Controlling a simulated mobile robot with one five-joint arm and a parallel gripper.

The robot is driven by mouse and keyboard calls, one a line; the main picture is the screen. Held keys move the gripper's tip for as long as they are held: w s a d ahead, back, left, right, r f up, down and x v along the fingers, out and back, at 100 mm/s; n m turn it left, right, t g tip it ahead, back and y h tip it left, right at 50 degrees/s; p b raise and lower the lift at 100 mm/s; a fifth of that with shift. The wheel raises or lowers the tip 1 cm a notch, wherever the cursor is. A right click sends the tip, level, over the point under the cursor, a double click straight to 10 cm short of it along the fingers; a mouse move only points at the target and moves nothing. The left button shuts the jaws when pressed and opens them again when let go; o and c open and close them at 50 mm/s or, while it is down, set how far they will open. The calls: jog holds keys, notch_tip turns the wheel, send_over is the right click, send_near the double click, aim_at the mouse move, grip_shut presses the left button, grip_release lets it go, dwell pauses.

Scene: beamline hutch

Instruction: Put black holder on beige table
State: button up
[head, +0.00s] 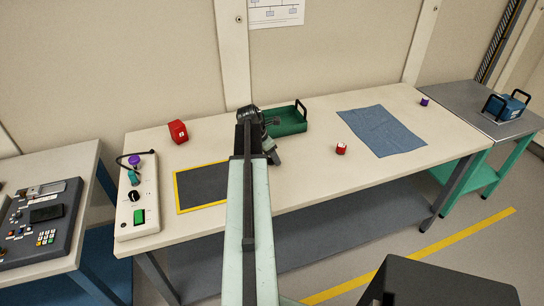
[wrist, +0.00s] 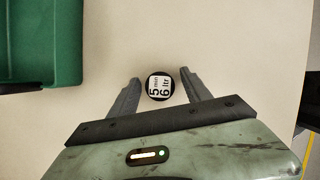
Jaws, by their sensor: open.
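The black holder (wrist: 148,79) shows in the wrist view as a small round black top with a white printed label. It is over the pale surface of the beige table (head: 300,183) and stands between the two fingers of my gripper (wrist: 160,76). My gripper is open, with a gap on each side of the holder. In the head view my gripper (head: 271,150) is low over the middle of the beige table, beside the green tray, and my arm hides the holder there. I cannot tell the holder's height from above.
The green tray (head: 291,120) is close by, and also at upper left in the wrist view (wrist: 40,45). A yellow-edged black mat (head: 200,187), a red block (head: 177,131), a red cylinder (head: 341,149), a blue cloth (head: 382,132) and a control box (head: 139,205) are around.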

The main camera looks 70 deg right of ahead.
jog(key=p+v, duration=1.1)
jog(key=v, duration=0.1)
jog(key=w+a+f+m+t+y, duration=0.15)
jog(key=w+a+m, duration=0.35)
jog(key=w+a, duration=2.15)
jog(key=a, duration=0.5)
jog(key=w+a+m+t, duration=0.1)
jog(key=a, duration=0.6)
jog(key=w+a+m+y, duration=0.1)
jog(key=a, duration=0.5)
jog(key=shift+w+a, duration=0.3)
jog(key=shift+a, duration=0.05)
jog(key=a+m+y, duration=0.1)
jog(key=a+m, duration=0.2)
jog(key=a, duration=1.5)
jog(key=shift+s+a+m, duration=0.15)
jog(key=shift+s+m, duration=0.2)
jog(key=shift+m, duration=0.05)
jog(key=shift+f, duration=0.1)
